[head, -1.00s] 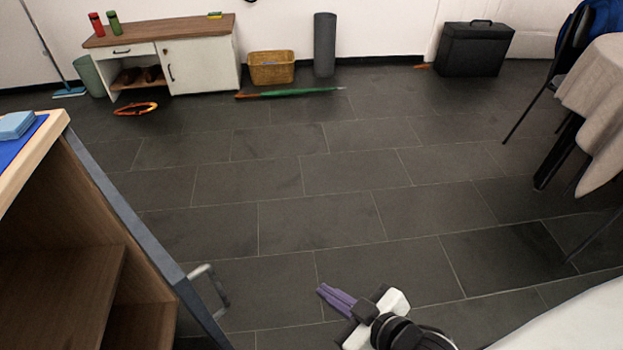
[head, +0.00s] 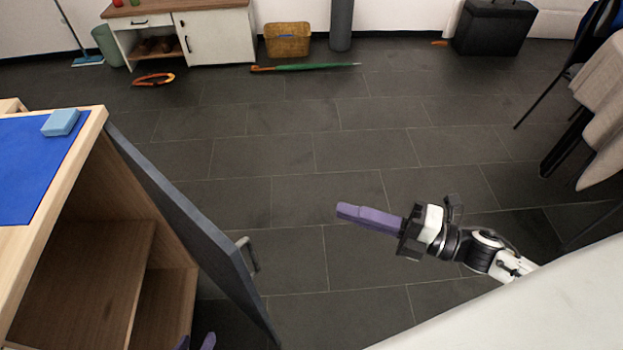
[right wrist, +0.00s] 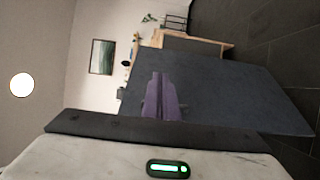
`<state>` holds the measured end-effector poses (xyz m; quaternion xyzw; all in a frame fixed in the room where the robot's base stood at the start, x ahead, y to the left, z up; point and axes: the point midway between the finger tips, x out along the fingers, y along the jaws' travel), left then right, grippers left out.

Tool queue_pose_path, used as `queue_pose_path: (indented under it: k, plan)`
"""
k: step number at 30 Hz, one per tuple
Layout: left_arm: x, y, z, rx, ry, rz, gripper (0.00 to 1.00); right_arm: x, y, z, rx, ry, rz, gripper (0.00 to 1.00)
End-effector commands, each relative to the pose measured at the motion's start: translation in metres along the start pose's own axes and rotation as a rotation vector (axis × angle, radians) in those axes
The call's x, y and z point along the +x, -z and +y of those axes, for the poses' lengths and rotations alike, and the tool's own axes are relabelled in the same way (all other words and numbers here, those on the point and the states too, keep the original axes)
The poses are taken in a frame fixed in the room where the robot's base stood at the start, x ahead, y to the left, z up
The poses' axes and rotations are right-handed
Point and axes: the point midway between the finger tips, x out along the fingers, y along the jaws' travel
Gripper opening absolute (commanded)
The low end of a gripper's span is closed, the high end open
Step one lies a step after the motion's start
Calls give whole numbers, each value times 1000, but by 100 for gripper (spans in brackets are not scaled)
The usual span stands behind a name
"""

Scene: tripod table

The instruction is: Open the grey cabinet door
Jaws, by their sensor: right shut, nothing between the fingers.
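The grey cabinet door (head: 190,220) stands swung out from the wooden cabinet (head: 85,275), whose shelves show. Its metal handle (head: 248,256) is on the door's right side, near the free edge. My right gripper (head: 342,211) is shut and empty, to the right of the handle and apart from it, purple fingers pointing left. In the right wrist view the door (right wrist: 235,95) is a broad grey panel beyond the purple fingers (right wrist: 158,75). Only the purple fingertips of my left gripper (head: 196,343) show at the bottom edge, with a gap between them; the rest is hidden.
A blue mat (head: 35,165) and light blue block (head: 60,122) lie on the cabinet top. The dark tiled floor around my right gripper is clear. A white cabinet (head: 215,38), basket (head: 287,40) and green umbrella (head: 310,67) are far back. A cloth-covered table (head: 600,110) stands right.

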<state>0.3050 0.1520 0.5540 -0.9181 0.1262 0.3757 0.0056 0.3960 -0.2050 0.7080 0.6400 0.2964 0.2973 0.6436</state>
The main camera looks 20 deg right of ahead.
Motion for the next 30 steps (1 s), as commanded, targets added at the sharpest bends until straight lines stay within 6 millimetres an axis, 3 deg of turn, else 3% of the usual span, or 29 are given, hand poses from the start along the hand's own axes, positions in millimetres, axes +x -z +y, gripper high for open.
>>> queue_pose_path:
  k: [13, 15, 21, 30]
  plan:
    - [1, -1, 0, -1, 0, 0, 33, 93, -1, 2, 2, -5, -3, 0]
    - [2, -3, 0, -1, -1, 0, 33, 93, -16, -1, 0, 0, -5, 0]
    - [4, -4, 0, -2, -1, 0, 33, 97, -35, -1, 4, -1, -4, 0]
    - [4, -4, 0, -3, -2, -1, 33, 98, -39, 0, 5, -1, -3, 0]
